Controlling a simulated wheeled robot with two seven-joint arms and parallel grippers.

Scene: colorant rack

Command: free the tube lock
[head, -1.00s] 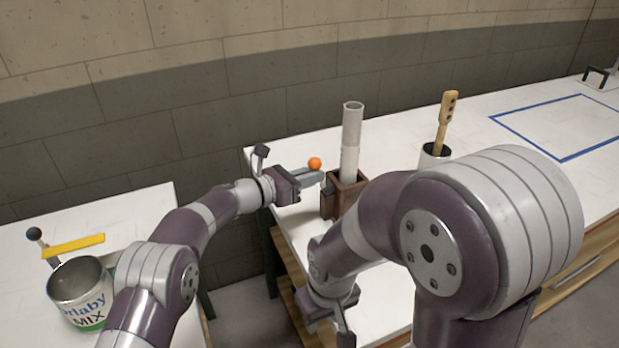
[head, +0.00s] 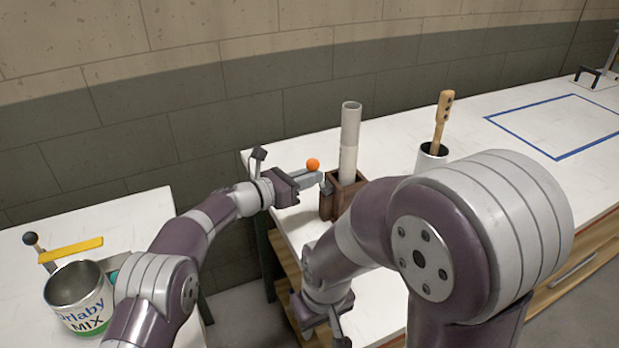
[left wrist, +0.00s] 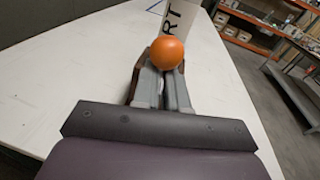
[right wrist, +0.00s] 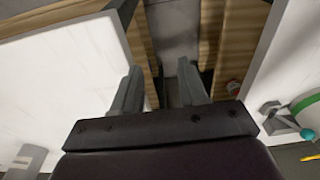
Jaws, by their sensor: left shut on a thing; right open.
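An orange ball knob (head: 312,164) sits at the fingertips of my left gripper (head: 314,179). The knob also shows in the left wrist view (left wrist: 167,52), above the closed fingers. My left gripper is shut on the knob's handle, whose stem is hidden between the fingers. A grey-white tube (head: 349,140) stands upright in a brown box-like holder (head: 340,200) just right of this gripper. A white face with the letters RT (left wrist: 180,20) shows behind the knob. My right gripper (right wrist: 158,75) is open and empty, low beside the bench edge.
A paint can (head: 78,297) and yellow bar (head: 72,248) are on the left table. A floor gap separates the tables. The blue-taped area (head: 555,125) is clear.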

